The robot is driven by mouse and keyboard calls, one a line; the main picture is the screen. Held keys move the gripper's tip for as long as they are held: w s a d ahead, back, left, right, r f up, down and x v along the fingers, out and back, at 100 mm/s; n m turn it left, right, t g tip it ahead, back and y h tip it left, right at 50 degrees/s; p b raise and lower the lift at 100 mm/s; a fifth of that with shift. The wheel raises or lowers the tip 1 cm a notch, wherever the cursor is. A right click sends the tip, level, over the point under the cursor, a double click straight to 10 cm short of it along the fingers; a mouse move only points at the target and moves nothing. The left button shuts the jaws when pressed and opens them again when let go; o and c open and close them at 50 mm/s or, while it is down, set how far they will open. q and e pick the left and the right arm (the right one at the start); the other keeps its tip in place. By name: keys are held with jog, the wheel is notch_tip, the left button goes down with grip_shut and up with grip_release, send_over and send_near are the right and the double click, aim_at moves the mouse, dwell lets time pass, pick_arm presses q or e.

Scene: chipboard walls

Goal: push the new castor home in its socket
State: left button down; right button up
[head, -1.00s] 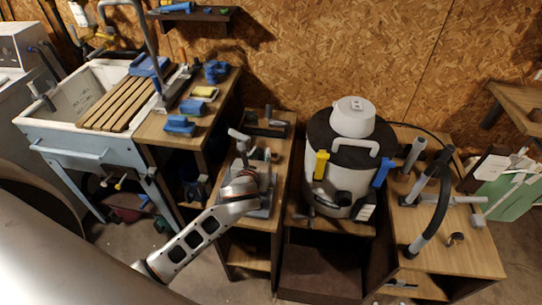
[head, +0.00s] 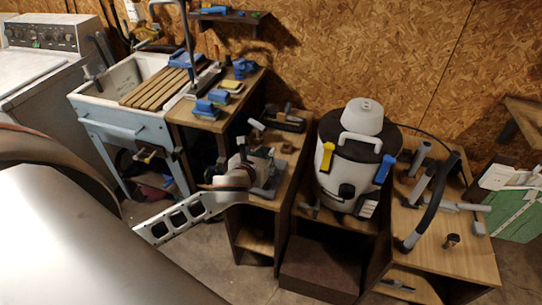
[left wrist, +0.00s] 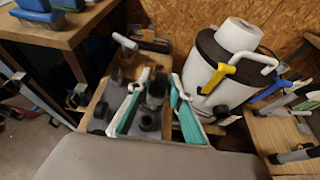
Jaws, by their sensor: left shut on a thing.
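My left gripper (head: 250,168) is over the low wooden bench between the sink stand and the vacuum. In the left wrist view its teal-padded fingers (left wrist: 153,106) stand apart with a dark part (left wrist: 156,88), apparently the castor, between them. A small black wheel-like part (left wrist: 148,121) shows just below it. A grey metal fixture (head: 272,180) stands on the bench beside the gripper. The socket cannot be made out, and I cannot tell how deep the castor sits. My right gripper is in neither view.
A white and black drum vacuum (head: 345,165) stands close right of the bench, with yellow and blue handles. A black hose (head: 432,200) and grey tubes lie on the right bench. A sink (head: 140,85) stands left. Blue-handled brushes (head: 207,108) lie on the stand.

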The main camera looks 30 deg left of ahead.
pick_arm(q)
jog(key=shift+s+d+r, duration=0.1)
jog(key=shift+s, duration=0.15)
jog(key=shift+f, duration=1.65)
notch_tip(320, 180, down, 2)
jog(key=shift+f, duration=0.35)
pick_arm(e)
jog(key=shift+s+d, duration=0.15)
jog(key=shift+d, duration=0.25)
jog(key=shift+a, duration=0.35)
pick_arm(q)
jog(key=shift+f, duration=0.2)
